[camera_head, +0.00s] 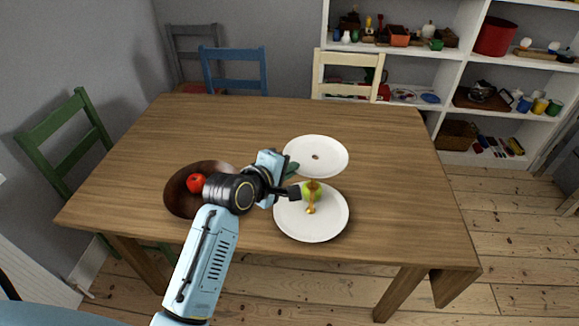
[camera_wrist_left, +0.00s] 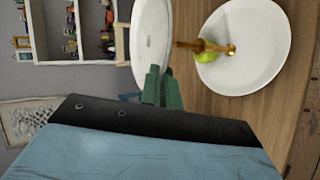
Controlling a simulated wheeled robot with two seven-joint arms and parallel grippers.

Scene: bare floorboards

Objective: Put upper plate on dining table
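The white upper plate (camera_head: 333,150) is on the far side of the dining table (camera_head: 214,125), with a small brown spot at its middle. In the left wrist view the upper plate (camera_wrist_left: 152,22) is a narrow ellipse, its near rim between the green fingers. My left gripper (camera_head: 292,169) is shut on that rim; the plate looks raised, but the gap below is hard to judge. A second white plate (camera_head: 311,232) lies nearer, holding a green fruit (camera_head: 317,196) and a brass-coloured object (camera_head: 310,208). My right gripper is not in view.
A brown bowl (camera_head: 178,202) with a red apple (camera_head: 196,183) is left, partly behind my arm. Green (camera_head: 66,132), blue (camera_head: 234,72) and cream (camera_head: 347,59) chairs surround the table. Shelves (camera_head: 452,75) stand behind. The table's right side and far left are clear.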

